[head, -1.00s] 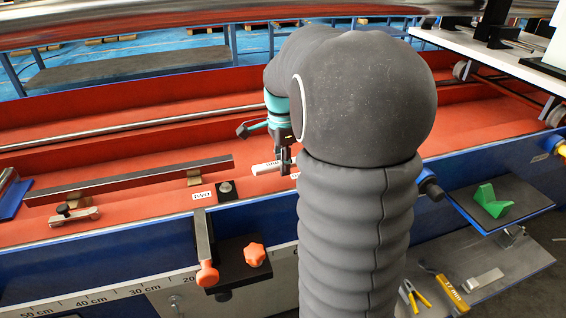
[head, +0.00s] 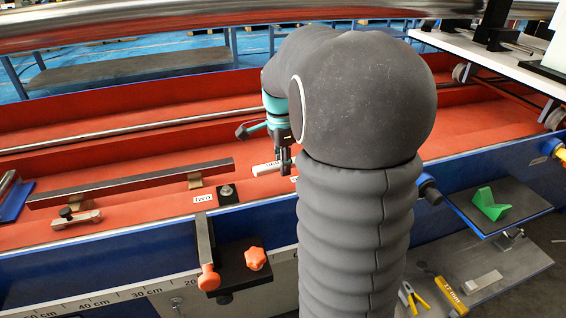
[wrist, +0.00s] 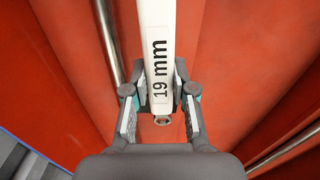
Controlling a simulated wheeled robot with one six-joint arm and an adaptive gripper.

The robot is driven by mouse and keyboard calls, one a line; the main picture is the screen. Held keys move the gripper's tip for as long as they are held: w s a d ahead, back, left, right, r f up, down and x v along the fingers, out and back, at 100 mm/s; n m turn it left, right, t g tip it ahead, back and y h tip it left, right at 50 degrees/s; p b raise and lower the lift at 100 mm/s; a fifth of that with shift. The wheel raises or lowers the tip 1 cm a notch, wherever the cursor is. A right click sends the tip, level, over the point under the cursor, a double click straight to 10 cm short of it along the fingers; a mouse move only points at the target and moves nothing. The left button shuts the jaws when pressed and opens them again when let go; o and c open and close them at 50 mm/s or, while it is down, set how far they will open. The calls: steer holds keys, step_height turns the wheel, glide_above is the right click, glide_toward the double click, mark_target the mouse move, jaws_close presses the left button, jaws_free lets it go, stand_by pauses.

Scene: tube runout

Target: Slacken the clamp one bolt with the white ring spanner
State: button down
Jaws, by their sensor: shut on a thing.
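My gripper (head: 284,166) is over the red channel, just left of my arm in the head view. It is shut on the white ring spanner (head: 264,169), which sticks out to the left. In the wrist view the spanner (wrist: 160,45), marked "19 mm", runs from the top edge down between the fingers (wrist: 160,100). A small metal piece (wrist: 162,120) shows at its lower end; I cannot tell whether it is a bolt head or part of the spanner. Clamp one and its bolt cannot be made out; my arm hides part of the channel.
A label "two" (head: 203,198) lies beside a dark block with a bolt (head: 226,192). A long bar (head: 130,184) lies to the left. Orange knobs (head: 255,258) sit on the front rail. A green block (head: 489,203) and yellow-handled pliers (head: 412,298) are at right.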

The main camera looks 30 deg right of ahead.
steer(key=shift+r, duration=0.15)
step_height(320, 180, up, 3)
steer(key=shift+f+p, duration=0.2)
steer(key=shift+p, duration=0.95)
steer(key=shift+r, duration=1.2)
